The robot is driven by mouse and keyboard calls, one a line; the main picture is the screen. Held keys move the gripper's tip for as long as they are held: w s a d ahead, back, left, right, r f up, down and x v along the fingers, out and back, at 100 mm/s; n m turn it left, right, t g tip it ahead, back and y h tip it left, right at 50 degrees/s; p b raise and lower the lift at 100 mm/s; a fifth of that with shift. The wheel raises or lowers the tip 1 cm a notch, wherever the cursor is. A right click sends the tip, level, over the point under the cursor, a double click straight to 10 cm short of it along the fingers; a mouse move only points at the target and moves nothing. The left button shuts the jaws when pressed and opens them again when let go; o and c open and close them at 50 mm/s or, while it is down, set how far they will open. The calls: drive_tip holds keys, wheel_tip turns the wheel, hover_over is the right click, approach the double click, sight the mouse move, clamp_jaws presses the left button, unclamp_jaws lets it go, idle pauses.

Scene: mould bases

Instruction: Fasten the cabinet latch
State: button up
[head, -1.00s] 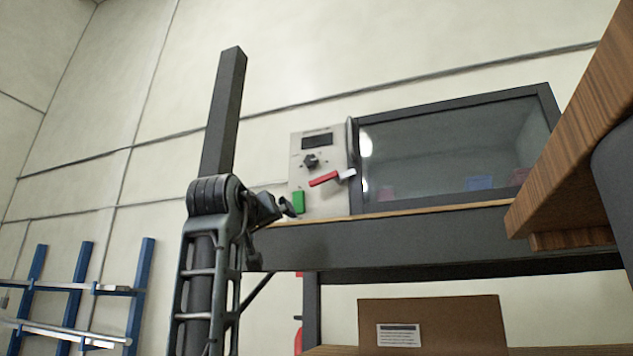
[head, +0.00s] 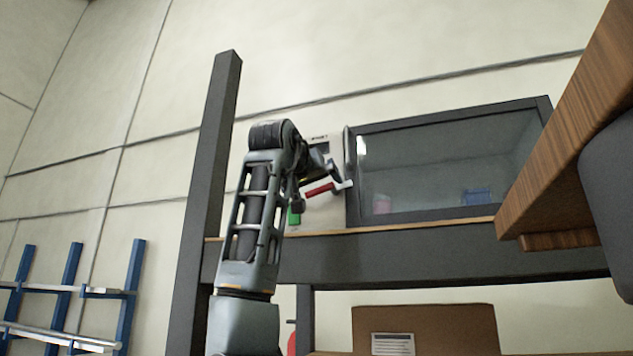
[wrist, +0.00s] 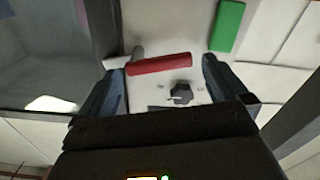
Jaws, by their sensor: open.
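The cabinet (head: 450,105) has a dark-framed glass door at the right and a pale control panel at the left. The latch, a red lever (head: 319,191) with a pale end piece (head: 344,184), sits beside the door's left edge. In the wrist view the red lever (wrist: 158,64) lies crosswise between the fingers, with its pale end near the left finger. My gripper (wrist: 163,66) is open in front of the panel, with nothing held. I cannot tell whether a finger touches the lever. In the head view my arm hides much of the panel.
A green block (wrist: 227,26) and a black knob (wrist: 181,93) are on the panel near the lever. A dark post (head: 212,150) stands left of my arm. A wooden edge (head: 565,150) juts in at the right. A cardboard box (head: 425,327) is below the cabinet.

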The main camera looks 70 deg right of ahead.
drive_tip(key=shift+d, duration=0.55)
drive_tip(key=c, duration=1)
drive_tip(key=shift+o, duration=0.2)
drive_tip(key=shift+r+m, duration=0.2)
drive_tip(key=shift+m, duration=0.65)
drive_tip(key=shift+r+m, duration=0.2)
drive_tip(key=shift+m, duration=0.65)
drive_tip(key=o, duration=1)
drive_tip(key=shift+c, duration=0.2)
drive_tip(key=a+b, duration=0.2)
drive_tip(key=a, duration=0.5)
drive_tip(key=shift+s+a, duration=0.3)
drive_tip(key=shift+a, duration=0.1)
